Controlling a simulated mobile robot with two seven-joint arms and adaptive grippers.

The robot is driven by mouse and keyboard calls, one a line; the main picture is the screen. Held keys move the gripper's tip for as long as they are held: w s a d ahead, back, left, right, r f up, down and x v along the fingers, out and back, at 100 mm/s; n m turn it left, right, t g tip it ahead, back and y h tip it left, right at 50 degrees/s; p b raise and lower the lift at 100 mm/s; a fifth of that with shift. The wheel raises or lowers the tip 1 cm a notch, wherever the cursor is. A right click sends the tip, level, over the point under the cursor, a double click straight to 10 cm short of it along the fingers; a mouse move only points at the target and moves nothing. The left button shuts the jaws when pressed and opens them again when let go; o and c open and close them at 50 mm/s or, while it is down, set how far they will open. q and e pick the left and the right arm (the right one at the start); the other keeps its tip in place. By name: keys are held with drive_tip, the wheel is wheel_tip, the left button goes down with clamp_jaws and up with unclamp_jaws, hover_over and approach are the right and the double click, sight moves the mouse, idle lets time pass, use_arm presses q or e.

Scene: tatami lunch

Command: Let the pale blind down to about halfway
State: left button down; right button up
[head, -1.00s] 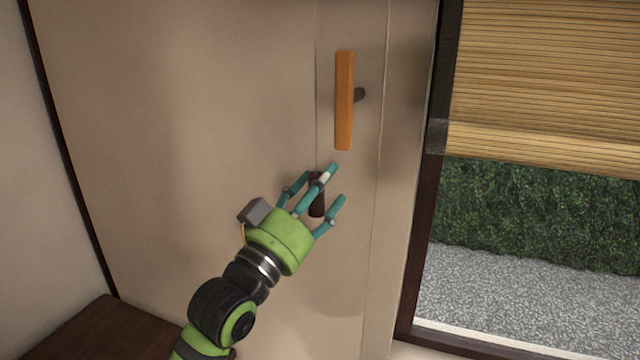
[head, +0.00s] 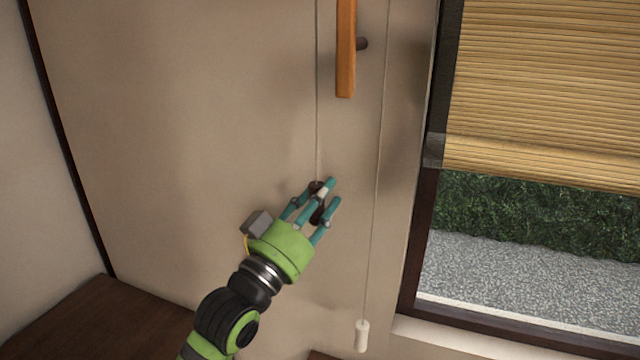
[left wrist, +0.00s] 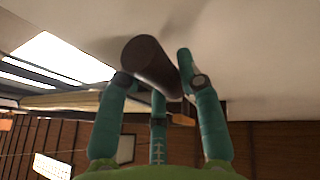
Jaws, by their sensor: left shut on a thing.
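The pale blind (head: 550,90) is a slatted bamboo-like blind over the window at the right. It covers the upper part, and its lower edge hangs above the gravel, across the hedge. A thin cord runs down the wall to a dark pull (head: 317,212). My left gripper (head: 320,200) is shut on this pull, its teal fingers around it. In the left wrist view the dark pull (left wrist: 150,62) is a cylinder between the fingers. A second cord to the right ends in a white pull (head: 361,336), hanging free. My right gripper is not in view.
The dark window frame (head: 418,250) stands to the right. A dark wooden surface (head: 90,320) is at lower left.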

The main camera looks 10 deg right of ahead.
use_arm(q)
wheel_tip(320, 180, down, 14)
drive_tip(key=b, duration=0.7)
drive_tip(key=c, duration=0.8)
unclamp_jaws()
drive_tip(key=shift+r, duration=0.1)
drive_tip(key=v, duration=1.2)
